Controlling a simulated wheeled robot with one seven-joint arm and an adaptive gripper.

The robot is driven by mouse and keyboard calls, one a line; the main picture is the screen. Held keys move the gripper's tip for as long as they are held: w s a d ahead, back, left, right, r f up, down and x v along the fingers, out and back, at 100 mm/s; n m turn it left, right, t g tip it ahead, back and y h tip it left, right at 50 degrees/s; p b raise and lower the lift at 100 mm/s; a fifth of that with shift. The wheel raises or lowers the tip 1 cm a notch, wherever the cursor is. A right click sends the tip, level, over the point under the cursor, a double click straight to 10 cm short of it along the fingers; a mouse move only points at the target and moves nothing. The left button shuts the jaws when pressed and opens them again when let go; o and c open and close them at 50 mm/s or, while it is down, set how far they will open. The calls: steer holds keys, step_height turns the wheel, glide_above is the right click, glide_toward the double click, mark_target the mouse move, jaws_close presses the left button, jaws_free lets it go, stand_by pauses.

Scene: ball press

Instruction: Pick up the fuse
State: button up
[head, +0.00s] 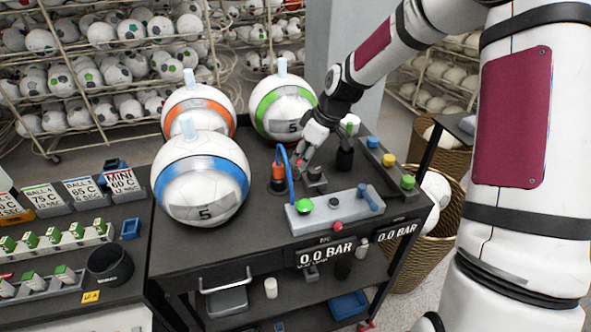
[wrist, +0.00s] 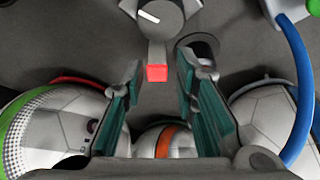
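My gripper (head: 306,154) is over the back middle of the dark workbench. In the wrist view my gripper (wrist: 160,68) is open, with its two teal-padded fingers apart. A small red block (wrist: 157,73) shows between the fingertips, at the end of a grey dial piece; I cannot tell whether it is the fuse or part of the dial. Nothing is clearly held. Several small green-and-white pieces (head: 53,235) stand in a grey rack (head: 88,241) on the left bench. They may be fuses, but I cannot tell for sure.
Three footballs, blue-banded (head: 202,178), orange-banded (head: 199,103) and green-banded (head: 284,106), stand left of my gripper. An orange cylinder (head: 278,174) with a blue hose is close by. A grey panel (head: 337,210) has green and red buttons. A black cup (head: 110,264) stands left.

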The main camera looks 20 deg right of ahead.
mark_target(296, 166)
steer(key=shift+w+p+x, duration=0.15)
steer(key=shift+x, duration=1.2)
steer(key=shift+w+p+x, duration=0.15)
steer(key=shift+x, duration=1.2)
steer(key=shift+r, duration=0.15)
steer(key=shift+c, duration=0.6)
jaws_close()
